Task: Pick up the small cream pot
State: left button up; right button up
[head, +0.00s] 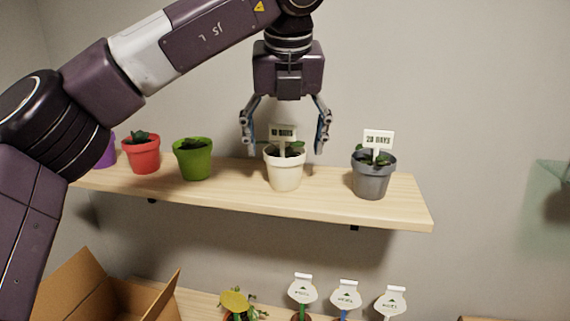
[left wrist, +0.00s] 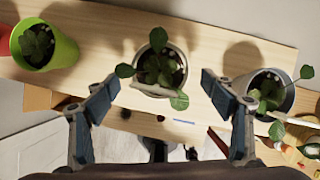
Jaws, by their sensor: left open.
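The small cream pot (head: 285,172) stands upright on the wooden shelf (head: 235,196), with a leafy plant and a white label sign (head: 283,132) in it. My left gripper (head: 286,146) points down above it, open, with one finger on each side of the sign and plant. In the left wrist view the cream pot (left wrist: 152,88) shows from above, ahead of and between the open fingers (left wrist: 160,95). The fingers do not appear to touch it. My right gripper is in neither view.
A grey pot (head: 373,178) with a sign stands to the right on the shelf. Green (head: 194,160), red (head: 142,155) and purple (head: 107,152) pots stand to the left. Below are an open cardboard box (head: 105,295) and several round-headed tags (head: 346,294).

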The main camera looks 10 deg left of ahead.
aim_at(285, 153)
pick_arm(q)
jog(key=x, duration=0.2)
jog(key=shift+w+a+f, duration=0.1)
jog(key=shift+w+f, duration=0.1)
jog(key=shift+w, duration=0.2)
jog(key=shift+w+f, duration=0.1)
jog(key=shift+f, duration=0.15)
jog(key=c, duration=0.4)
jog(key=shift+r, duration=0.1)
jog(key=c, duration=1)
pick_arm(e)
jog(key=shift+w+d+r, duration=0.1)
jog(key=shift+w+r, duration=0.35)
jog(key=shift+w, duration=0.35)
